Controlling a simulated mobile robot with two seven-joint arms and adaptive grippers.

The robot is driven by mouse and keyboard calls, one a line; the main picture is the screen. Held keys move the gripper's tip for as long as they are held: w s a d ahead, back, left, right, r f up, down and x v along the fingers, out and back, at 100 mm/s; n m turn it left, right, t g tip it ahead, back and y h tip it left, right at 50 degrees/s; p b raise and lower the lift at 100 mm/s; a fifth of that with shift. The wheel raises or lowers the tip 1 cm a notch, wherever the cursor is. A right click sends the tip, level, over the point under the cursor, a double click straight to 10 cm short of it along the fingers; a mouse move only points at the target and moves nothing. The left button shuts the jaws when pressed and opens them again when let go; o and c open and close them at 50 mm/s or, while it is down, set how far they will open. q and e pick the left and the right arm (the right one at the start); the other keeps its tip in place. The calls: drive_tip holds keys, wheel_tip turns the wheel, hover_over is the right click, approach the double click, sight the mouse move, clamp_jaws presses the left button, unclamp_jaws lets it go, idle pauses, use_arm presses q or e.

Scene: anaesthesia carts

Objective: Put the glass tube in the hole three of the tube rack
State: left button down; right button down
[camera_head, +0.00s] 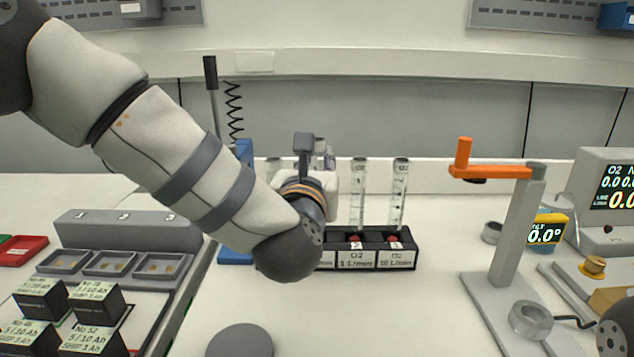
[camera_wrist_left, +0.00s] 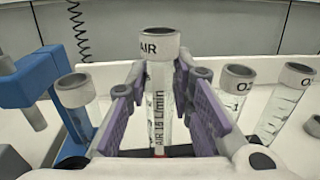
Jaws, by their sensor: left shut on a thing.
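My left gripper (camera_head: 322,157) is at the tube rack (camera_head: 410,257), behind my own wrist in the head view. In the left wrist view its purple pads are shut on a clear glass tube (camera_wrist_left: 159,100) with a grey collar, marked AIR. The tube stands about upright; its lower end is hidden, so I cannot tell whether it sits in a hole. The black rack holds two O2 tubes (camera_head: 358,190) (camera_head: 400,190) on the right. Another tube (camera_wrist_left: 75,100) stands left of the gripper. The rack's left part is hidden by my arm. My right gripper is not in view.
A blue stand (camera_head: 240,155) is close left of the rack. An orange-armed grey post (camera_head: 515,230) stands to the right. The counter before the rack is mostly clear.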

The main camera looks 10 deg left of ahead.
use_arm(q)
drive_tip(key=shift+f, duration=1.55)
drive_tip(key=shift+f, duration=0.25)
drive_tip(key=c, duration=1.4)
unclamp_jaws()
drive_tip(key=shift+r, duration=0.1)
drive_tip(key=s, duration=0.8)
drive_tip(key=s+d, duration=0.1)
drive_tip(key=s, duration=0.3)
drive_tip(key=shift+r, duration=0.15)
